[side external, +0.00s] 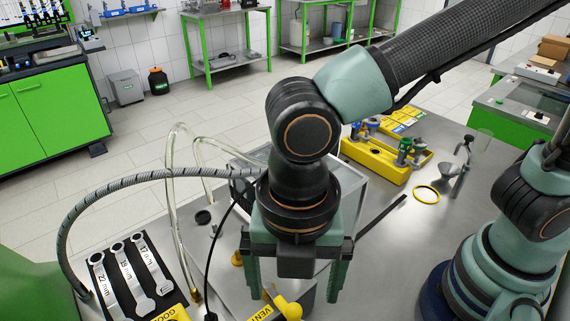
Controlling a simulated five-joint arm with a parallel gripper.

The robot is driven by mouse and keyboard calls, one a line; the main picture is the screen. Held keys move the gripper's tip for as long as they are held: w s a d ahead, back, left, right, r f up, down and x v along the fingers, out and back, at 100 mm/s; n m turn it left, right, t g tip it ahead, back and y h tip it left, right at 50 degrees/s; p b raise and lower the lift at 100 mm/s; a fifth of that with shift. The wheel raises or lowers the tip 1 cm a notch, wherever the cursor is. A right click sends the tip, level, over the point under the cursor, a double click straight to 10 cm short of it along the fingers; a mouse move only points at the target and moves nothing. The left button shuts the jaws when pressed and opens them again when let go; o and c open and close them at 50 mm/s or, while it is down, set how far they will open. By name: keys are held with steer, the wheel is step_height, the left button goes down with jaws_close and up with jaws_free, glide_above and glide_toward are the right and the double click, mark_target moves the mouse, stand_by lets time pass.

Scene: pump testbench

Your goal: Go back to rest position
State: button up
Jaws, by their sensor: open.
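My gripper (295,293) hangs pointing down over the grey bench, its two green fingers spread wide apart. Nothing is visibly clamped between the fingers. A yellow part (288,308) shows below and between them at the bottom edge; whether a finger touches it cannot be told. A yellow label reading "VENT" (262,313) is partly cut off by the frame. My wrist hides part of a clear-walled box (350,195) behind it.
A grey ribbed hose (110,187) and clear tubes (171,190) arch at the left. Wrenches on a black holder (145,268) lie front left. A yellow tray (375,160) with fittings, a yellow ring (427,195) and a metal funnel (449,168) are at the right.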

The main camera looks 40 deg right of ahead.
steer(key=shift+r, duration=0.55)
